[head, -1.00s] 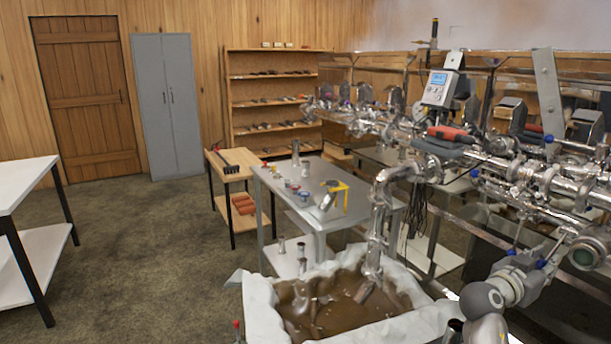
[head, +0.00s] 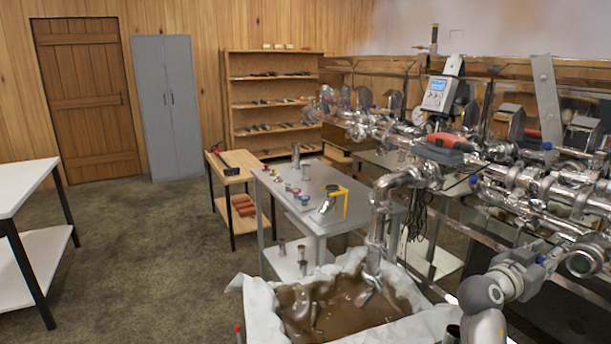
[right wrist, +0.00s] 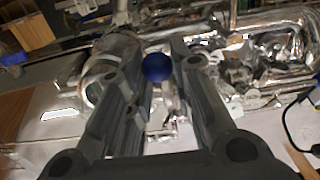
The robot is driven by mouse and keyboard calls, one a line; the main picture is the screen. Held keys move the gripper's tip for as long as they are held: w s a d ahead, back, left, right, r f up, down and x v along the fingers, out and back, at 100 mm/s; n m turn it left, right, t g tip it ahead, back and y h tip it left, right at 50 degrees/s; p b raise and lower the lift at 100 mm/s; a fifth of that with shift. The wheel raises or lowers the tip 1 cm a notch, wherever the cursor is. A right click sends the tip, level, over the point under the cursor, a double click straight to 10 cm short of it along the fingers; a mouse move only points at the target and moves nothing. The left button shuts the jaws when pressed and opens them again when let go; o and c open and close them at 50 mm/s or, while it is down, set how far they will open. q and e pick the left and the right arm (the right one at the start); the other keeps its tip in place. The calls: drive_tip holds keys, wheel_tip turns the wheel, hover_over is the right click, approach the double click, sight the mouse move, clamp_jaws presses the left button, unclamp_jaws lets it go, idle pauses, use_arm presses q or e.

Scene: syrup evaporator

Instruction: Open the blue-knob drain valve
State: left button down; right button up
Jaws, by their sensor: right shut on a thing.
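The blue knob (right wrist: 158,67) shows in the right wrist view as a round ball between the two dark fingers of my right gripper (right wrist: 160,85). Bright steel pipework lies behind it. In the head view my right gripper (head: 528,253) is at the lower right, up against the underside of the steel pipes (head: 545,215). A blue knob (head: 541,259) shows beside its fingers there. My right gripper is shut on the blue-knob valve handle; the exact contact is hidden. My left gripper is not in view.
A cloth-lined tub of brown liquid (head: 335,305) stands below and left of my right arm. A bent steel pipe (head: 378,225) reaches down into it. Other blue knobs (head: 547,146) sit along the pipes. A metal table (head: 330,210) with small items stands behind. The floor at left is clear.

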drive_tip(key=shift+r, duration=0.2)
drive_tip(key=shift+r+p, duration=0.5)
drive_tip(key=shift+r, duration=0.55)
drive_tip(key=o, duration=0.9)
drive_tip(key=shift+f, duration=0.15)
drive_tip(key=shift+a+f, duration=0.1)
drive_tip(key=shift+a, duration=0.05)
